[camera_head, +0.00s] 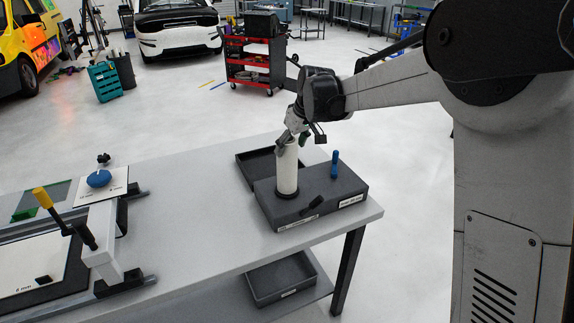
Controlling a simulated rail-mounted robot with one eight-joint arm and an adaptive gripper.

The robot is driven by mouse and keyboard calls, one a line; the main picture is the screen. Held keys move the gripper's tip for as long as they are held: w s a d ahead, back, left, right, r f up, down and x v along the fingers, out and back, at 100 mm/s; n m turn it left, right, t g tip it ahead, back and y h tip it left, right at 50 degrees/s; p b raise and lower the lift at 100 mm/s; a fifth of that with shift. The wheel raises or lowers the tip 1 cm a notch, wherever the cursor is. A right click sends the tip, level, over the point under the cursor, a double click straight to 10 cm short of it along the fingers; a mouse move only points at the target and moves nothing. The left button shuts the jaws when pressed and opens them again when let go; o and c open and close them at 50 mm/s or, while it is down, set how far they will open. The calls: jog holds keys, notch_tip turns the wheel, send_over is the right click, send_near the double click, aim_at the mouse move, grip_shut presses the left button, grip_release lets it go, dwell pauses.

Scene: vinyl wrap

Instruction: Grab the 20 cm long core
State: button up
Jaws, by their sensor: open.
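A pale upright cylinder, the core (287,170), stands on a dark grey block (340,190) at the right end of the table. A dark ring surrounds its base. My gripper (292,133) is right above the core, pointing down, with its fingers at the core's top end. The fingers are open. They partly hide the top rim, and I cannot tell whether they touch it. The core's length cannot be read from here.
A blue peg (335,164) and a small black piece (312,207) are on the block. An open dark tray (246,168) lies behind it. A lever tool (97,240) stands at the table's left. The table (200,205) is clear between them.

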aim_at(287, 164)
jog(key=shift+a+p+x, duration=0.15)
jog(key=shift+p+x, duration=0.15)
jog(key=shift+x, duration=1.05)
jog(key=shift+a+p+x, duration=0.2)
jog(key=shift+p+x, duration=0.05)
jog(key=shift+x, duration=1.15)
jog(key=shift+w+r, duration=0.15)
jog(key=c, duration=1.4)
jog(key=shift+c, duration=0.2)
jog(key=shift+r, duration=0.1)
